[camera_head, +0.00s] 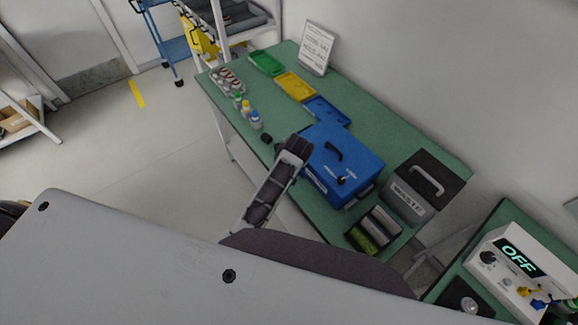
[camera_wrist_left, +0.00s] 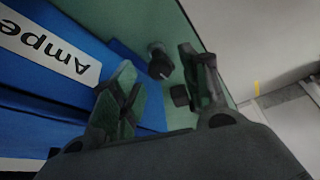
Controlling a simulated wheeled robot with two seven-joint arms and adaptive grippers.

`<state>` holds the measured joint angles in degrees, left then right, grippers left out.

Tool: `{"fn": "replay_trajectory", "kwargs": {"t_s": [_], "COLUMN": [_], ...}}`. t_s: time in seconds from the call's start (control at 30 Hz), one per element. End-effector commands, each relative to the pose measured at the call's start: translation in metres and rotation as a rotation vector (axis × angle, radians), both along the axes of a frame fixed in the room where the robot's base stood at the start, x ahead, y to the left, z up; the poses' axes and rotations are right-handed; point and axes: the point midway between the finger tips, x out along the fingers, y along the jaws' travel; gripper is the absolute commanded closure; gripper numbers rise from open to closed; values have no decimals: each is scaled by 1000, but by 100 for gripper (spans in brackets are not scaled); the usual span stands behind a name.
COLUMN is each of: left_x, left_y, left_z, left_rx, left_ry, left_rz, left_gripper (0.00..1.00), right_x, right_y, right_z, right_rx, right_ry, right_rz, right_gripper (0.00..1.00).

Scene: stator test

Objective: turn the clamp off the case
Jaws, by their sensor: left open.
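The blue case (camera_head: 345,158) stands on the green table, with a black handle and a small black-and-metal fitting (camera_head: 343,180) on its lid. This fitting may be the clamp; it is too small to tell. In the left wrist view the case (camera_wrist_left: 55,95) fills the left side, with a white label reading "Ampe". My left gripper (camera_wrist_left: 160,88) is open and empty beside the case. In the head view its arm end (camera_head: 294,150) is at the case's left edge, and its fingertips are not clear. My right gripper is not in view.
A small black knob-like piece (camera_wrist_left: 160,62) lies on the green table (camera_head: 372,133) beyond my left fingers. A grey-and-black box (camera_head: 424,188) stands right of the case. Bottles (camera_head: 246,108) and coloured trays (camera_head: 295,86) are farther back. A device showing OFF (camera_head: 520,258) is at right.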

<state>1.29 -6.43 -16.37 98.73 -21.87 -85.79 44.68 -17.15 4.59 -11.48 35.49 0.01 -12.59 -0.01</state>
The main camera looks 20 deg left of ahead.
Motion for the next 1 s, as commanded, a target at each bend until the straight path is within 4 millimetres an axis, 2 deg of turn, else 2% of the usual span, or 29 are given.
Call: {"fn": "replay_trajectory", "kwargs": {"t_s": [0.6,1.0], "left_x": [-20,-24], "left_y": [-10,-11], "left_z": [56,65], "left_rx": [0,1], "left_ry": [-1,0], "left_rz": [2,3], "left_gripper": [52,52], "right_x": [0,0], "right_y": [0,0], "right_z": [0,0], "right_rx": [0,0], "right_ry": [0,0], "right_rz": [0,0], "right_gripper": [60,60]}}
